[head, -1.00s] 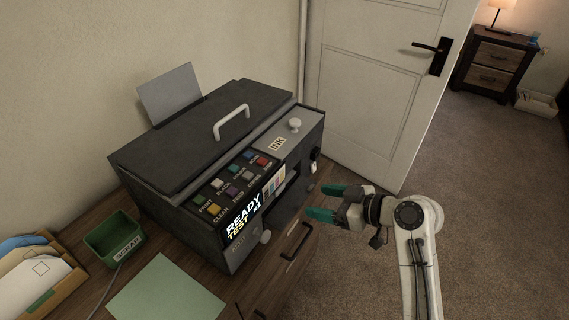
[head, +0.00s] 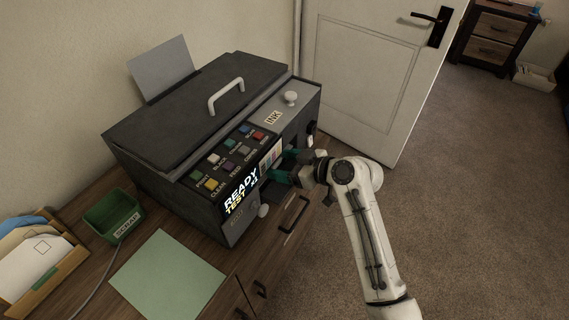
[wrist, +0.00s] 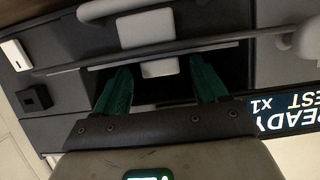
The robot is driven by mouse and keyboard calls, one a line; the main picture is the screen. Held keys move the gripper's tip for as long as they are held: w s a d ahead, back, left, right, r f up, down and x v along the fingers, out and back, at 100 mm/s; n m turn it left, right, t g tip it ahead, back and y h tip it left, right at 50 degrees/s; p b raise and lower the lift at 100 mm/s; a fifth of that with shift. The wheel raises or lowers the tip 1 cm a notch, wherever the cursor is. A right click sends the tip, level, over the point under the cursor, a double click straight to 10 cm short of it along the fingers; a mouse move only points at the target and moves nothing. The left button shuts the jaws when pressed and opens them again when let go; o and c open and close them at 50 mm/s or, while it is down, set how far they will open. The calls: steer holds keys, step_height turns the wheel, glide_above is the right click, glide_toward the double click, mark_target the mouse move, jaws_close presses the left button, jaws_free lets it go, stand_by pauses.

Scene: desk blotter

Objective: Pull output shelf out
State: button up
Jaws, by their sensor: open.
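The dark printer (head: 205,115) stands on the desk, its screen reading READY and TEST. My gripper (head: 283,166) is at the opening in its front, with open teal fingers pointing in. In the wrist view my gripper (wrist: 160,69) has its fingers apart, one on each side of a pale tab (wrist: 160,67). The tab sits on a thin grey edge that looks like the output shelf (wrist: 230,46). I cannot tell whether the fingers touch it. In the head view my gripper largely hides the shelf.
A pale round knob (head: 263,210) is on the printer front near my gripper. A desk drawer handle (head: 294,214) sticks out below. A green scrap bin (head: 113,215), a green sheet (head: 167,274) and a paper tray (head: 68,268) lie left.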

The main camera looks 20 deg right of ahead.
steer(key=shift+c, duration=0.3)
jaws_close()
stand_by(0.5)
